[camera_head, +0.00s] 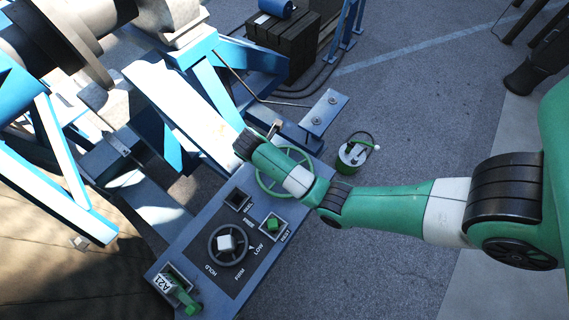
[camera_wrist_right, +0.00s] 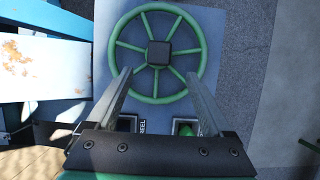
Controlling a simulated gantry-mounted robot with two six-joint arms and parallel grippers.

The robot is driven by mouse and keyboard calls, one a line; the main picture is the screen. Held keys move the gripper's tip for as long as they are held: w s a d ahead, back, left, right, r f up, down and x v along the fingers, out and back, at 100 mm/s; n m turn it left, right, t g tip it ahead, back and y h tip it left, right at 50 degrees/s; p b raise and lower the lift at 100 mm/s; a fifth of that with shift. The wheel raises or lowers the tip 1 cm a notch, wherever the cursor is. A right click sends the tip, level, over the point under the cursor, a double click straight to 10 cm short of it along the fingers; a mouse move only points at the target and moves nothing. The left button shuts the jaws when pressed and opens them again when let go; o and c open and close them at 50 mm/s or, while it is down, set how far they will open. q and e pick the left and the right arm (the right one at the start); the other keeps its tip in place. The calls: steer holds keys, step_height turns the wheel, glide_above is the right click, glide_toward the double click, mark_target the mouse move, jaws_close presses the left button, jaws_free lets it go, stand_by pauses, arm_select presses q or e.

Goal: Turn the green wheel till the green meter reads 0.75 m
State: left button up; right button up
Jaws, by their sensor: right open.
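The green spoked wheel (camera_head: 263,186) is mounted on the grey-blue control panel, partly hidden by my right arm in the head view. The right wrist view shows the whole wheel (camera_wrist_right: 159,53), with its dark square hub. My right gripper (camera_wrist_right: 159,74) is open, its two fingers apart over the near half of the rim. Nothing is gripped between them, and I cannot tell whether they touch the rim. My left gripper is out of view.
The panel (camera_head: 190,238) also carries a dark dial with a white knob (camera_head: 226,243), a green button (camera_head: 272,224) and a green-handled part (camera_head: 180,292) at its near end. Blue steel framework (camera_head: 185,110) stands at the left. Open pavement (camera_head: 400,110) lies to the right.

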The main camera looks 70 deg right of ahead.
steer(key=x, duration=1.1)
steer(key=shift+d+f+b, duration=0.15)
steer(key=shift+d+b, duration=0.05)
steer(key=shift+b, duration=0.1)
jaws_close()
